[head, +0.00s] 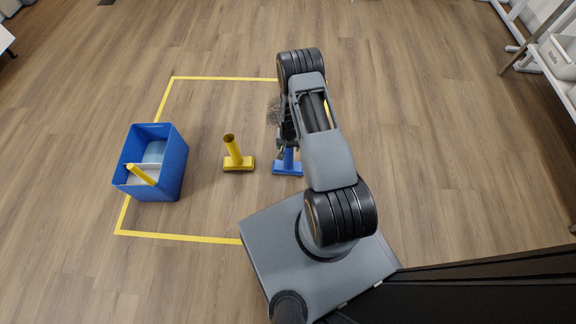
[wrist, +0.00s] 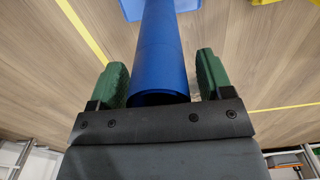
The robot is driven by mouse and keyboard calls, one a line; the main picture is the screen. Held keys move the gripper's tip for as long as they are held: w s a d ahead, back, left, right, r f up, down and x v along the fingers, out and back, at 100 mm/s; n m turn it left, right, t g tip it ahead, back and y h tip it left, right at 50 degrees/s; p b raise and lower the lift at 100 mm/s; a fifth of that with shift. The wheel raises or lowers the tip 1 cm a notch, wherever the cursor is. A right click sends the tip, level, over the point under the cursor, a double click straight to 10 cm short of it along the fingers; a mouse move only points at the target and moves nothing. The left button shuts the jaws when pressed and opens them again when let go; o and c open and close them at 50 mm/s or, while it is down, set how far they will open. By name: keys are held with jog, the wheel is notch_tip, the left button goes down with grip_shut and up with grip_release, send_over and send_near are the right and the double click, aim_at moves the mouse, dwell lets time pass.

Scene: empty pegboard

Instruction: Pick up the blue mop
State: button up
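The blue mop (head: 287,168) stands upright on the floor, with its flat blue base showing in the head view; my arm hides most of its handle. In the wrist view its blue handle (wrist: 160,50) runs between the two green finger pads of my gripper (wrist: 161,78). A gap shows on each side of the handle, so my gripper is open around it and the pads look apart from it. The mop's base shows at the top of the wrist view. In the head view my gripper is mostly hidden by my arm.
A yellow mop (head: 236,155) stands just left of the blue mop. A blue bin (head: 157,187) with a yellow-handled item and other things in it stands further left. Yellow tape (head: 180,238) outlines the floor area. A white rack with bins (head: 556,55) is at the right edge.

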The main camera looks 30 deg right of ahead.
jog(key=c, duration=1.3)
jog(key=shift+o, duration=0.2)
jog(key=shift+r, duration=0.15)
